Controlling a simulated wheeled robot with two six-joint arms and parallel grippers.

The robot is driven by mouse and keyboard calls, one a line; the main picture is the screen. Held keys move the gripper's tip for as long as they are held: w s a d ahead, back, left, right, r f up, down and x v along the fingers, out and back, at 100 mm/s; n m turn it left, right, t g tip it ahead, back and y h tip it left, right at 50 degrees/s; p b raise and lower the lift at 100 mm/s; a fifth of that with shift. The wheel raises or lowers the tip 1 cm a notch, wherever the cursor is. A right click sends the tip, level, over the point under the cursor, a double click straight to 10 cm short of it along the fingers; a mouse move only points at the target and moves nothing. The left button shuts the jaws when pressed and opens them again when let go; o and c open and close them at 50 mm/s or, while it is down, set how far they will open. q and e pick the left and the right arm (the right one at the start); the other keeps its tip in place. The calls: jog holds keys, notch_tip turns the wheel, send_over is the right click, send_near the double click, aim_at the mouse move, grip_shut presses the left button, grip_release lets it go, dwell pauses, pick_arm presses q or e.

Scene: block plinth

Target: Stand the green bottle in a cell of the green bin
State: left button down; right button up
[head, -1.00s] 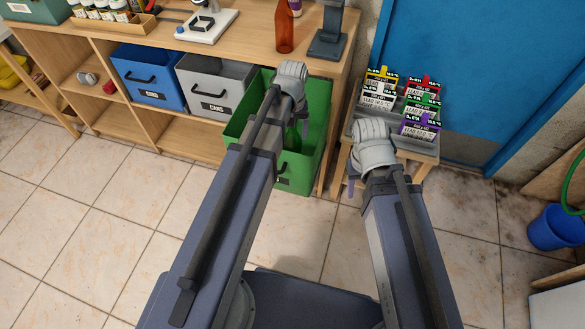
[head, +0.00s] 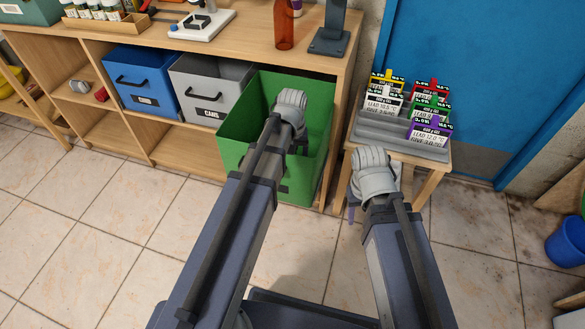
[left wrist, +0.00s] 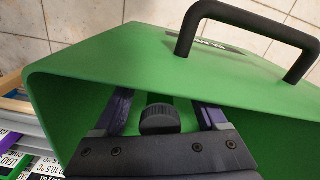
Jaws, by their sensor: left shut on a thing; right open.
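In the left wrist view the bin's wall (left wrist: 90,62) and black handle lie close to the fingers (left wrist: 162,100). The left gripper is shut on the green bottle, which is mostly hidden; a dark ribbed knob shows between the fingers. The bin's cells cannot be made out. My right gripper (head: 352,212) is open, low beside the small stand, mostly hidden by its wrist.
A grey bin (head: 213,92) and a blue bin (head: 145,80) sit on the shelf to the left. A brown bottle (head: 285,28) stands on the shelf top. A grey tray (head: 375,135) with label cards rests on the wooden stand at right. The floor in front is clear.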

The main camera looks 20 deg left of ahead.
pick_arm(q)
jog(key=shift+f+b, duration=0.9)
jog(key=shift+f, duration=0.5)
pick_arm(e)
jog(key=shift+f, duration=1.4)
pick_arm(q)
jog(key=shift+f, duration=0.15)
grip_release()
pick_arm(e)
jog(key=shift+f, duration=0.15)
pick_arm(q)
notch_tip(320, 180, up, 12)
jog(key=p, duration=1.2)
jog(key=shift+r, duration=0.2)
pick_arm(e)
notch_tip(320, 180, up, 12)
